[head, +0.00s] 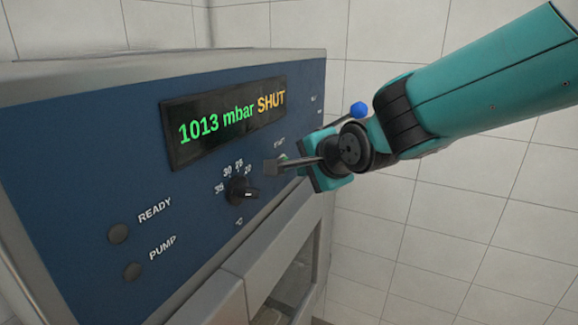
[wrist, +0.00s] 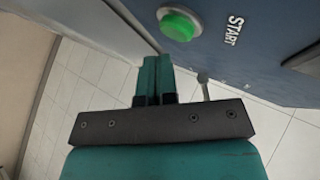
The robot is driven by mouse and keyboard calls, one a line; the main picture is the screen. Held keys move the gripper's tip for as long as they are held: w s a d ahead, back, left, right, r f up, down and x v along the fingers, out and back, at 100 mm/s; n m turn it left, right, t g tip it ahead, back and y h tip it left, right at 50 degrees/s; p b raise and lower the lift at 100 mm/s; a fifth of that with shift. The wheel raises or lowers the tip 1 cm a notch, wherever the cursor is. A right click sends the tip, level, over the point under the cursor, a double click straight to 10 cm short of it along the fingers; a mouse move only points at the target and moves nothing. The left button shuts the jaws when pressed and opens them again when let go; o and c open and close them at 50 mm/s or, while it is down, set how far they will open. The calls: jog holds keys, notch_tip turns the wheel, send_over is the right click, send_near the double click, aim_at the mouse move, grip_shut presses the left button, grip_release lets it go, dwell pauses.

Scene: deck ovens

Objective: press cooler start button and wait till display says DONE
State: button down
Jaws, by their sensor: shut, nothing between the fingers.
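The cooler's blue front panel (head: 110,160) fills the left of the head view. Its display (head: 225,120) reads "1013 mbar SHUT" in green and orange. The green start button (wrist: 180,24) stands out beside the word START in the wrist view. In the head view only a sliver of green shows by the START label, the rest hidden behind my gripper (head: 303,165). In the wrist view my gripper (wrist: 158,62) is shut and empty, its fingertips just below the button in the picture. I see a small gap, but cannot tell the depth between them.
A dial (head: 239,191) with numbers sits below the display. Round READY (head: 118,234) and PUMP (head: 132,271) lamps are dark at lower left. A blue ball (head: 358,109) shows beside my arm. White tiled walls (head: 400,250) stand behind; the space right of the cooler looks free.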

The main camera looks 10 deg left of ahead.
jog(key=shift+a, duration=0.15)
jog(key=shift+w+a, duration=0.25)
jog(key=shift+w+a, duration=0.15)
jog(key=shift+a, duration=0.35)
dwell(0.6)
jog(key=shift+d, duration=0.15)
jog(key=shift+s+d+b, duration=0.35)
jog(key=shift+d+b, duration=0.2)
jog(key=shift+d, duration=0.2)
jog(key=shift+d, duration=0.1)
jog(key=shift+s+d+b, duration=0.3)
jog(key=shift+d, duration=0.45)
jog(key=shift+s+d+b, duration=0.25)
jog(key=shift+d+b, duration=0.05)
jog(key=shift+d, duration=0.45)
jog(key=shift+s+d+b, duration=0.3)
jog(key=shift+d, duration=0.45)
